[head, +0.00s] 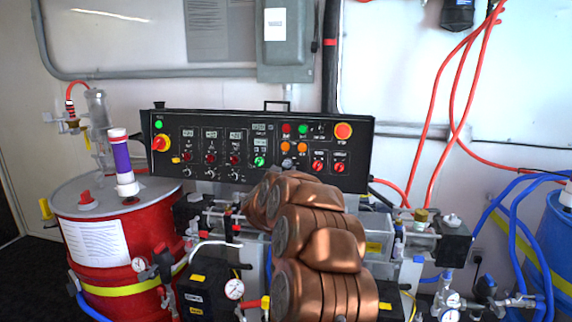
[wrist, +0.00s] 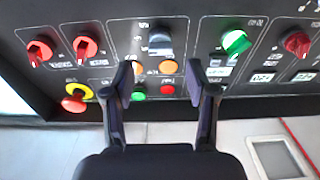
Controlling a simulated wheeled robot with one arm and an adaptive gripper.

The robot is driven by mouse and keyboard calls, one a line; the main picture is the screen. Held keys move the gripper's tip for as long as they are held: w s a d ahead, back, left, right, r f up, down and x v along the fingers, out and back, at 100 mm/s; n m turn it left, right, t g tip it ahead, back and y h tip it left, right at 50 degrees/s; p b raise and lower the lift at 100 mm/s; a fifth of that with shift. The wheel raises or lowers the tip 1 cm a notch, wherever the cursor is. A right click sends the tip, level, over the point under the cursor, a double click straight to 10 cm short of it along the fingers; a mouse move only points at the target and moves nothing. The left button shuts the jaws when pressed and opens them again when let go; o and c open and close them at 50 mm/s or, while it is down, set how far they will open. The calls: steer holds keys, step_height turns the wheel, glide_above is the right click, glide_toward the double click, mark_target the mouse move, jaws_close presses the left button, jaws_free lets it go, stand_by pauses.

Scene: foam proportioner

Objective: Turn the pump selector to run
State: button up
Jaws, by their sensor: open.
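The black control panel (head: 375,150) stands behind my copper-coloured arm in the head view. A dark grey rotary knob (wrist: 160,40) is on it, between two red knobs (wrist: 86,47) on the left and a green knob (wrist: 236,42) on the right in the wrist view. The labels are too blurred to tell which knob is the pump selector or its setting. My gripper (wrist: 161,80) is open and empty, its fingers apart on either side of the grey knob's line. The knob shows just beyond the fingertips; no contact is visible. The arm hides the gripper in the head view.
Orange buttons (wrist: 168,68), a green button (wrist: 138,93) and a red-on-yellow stop button (wrist: 75,97) lie close to the fingers. A red drum (head: 120,245) stands left, a blue drum (head: 556,240) right. Hoses and gauges crowd the area below the panel.

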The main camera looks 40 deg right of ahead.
mark_target(286, 165)
steer(key=shift+p+x, duration=0.65)
steer(key=shift+x, duration=2.55)
steer(key=shift+c, duration=0.4)
jaws_close()
